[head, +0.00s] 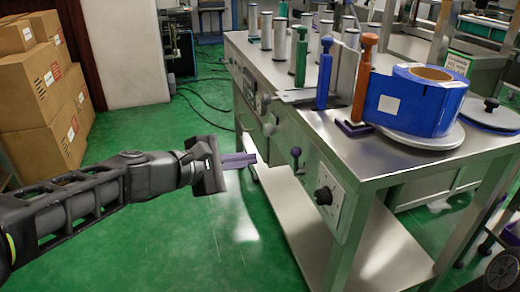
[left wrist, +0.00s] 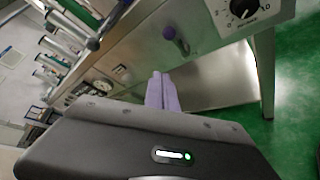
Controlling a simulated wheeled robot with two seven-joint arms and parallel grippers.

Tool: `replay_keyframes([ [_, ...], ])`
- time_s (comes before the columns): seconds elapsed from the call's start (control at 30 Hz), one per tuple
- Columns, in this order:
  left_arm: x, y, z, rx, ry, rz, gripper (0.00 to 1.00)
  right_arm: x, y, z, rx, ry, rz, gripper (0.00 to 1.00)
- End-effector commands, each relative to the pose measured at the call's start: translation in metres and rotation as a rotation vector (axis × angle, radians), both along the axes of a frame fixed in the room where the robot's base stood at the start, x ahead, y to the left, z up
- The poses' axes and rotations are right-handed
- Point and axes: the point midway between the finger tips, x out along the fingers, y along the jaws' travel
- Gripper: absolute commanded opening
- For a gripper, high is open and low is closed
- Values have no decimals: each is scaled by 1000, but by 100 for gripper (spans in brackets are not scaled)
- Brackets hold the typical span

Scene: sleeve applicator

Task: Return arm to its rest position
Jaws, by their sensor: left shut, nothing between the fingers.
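My left arm comes in from the left in the head view, stretched out over the green floor. Its left gripper (head: 252,159) has purple fingers that are shut together with nothing between them. They point right, at the front of the steel applicator machine (head: 310,150), a little short of its side panel. In the left wrist view the shut purple fingers (left wrist: 162,82) point toward the machine's lower shelf (left wrist: 215,80). My right gripper is not in view.
The machine's purple-knobbed lever (head: 296,153) and black dial (head: 324,195) are close to the fingers. A blue roll (head: 405,105) sits on top. Cardboard boxes (head: 40,90) are stacked at the left. Green floor (head: 150,235) lies open around my left arm.

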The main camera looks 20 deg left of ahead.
Motion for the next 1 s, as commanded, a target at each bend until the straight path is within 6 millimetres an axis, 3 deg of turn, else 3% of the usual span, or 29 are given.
replay_keyframes([
  [0.6, -8, 4, 0, 5, -3, -2, 0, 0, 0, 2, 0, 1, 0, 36],
  [0.73, -2, 17, -6, 90, -23, 32, 0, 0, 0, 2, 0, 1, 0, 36],
  [0.87, 5, 47, -46, 354, -26, 69, 0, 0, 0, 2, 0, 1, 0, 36],
  [0.97, 10, 60, -109, 588, 22, 29, 0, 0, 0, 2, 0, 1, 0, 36],
  [1.0, 11, 63, -139, 687, 42, -7, 0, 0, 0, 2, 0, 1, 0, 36],
])
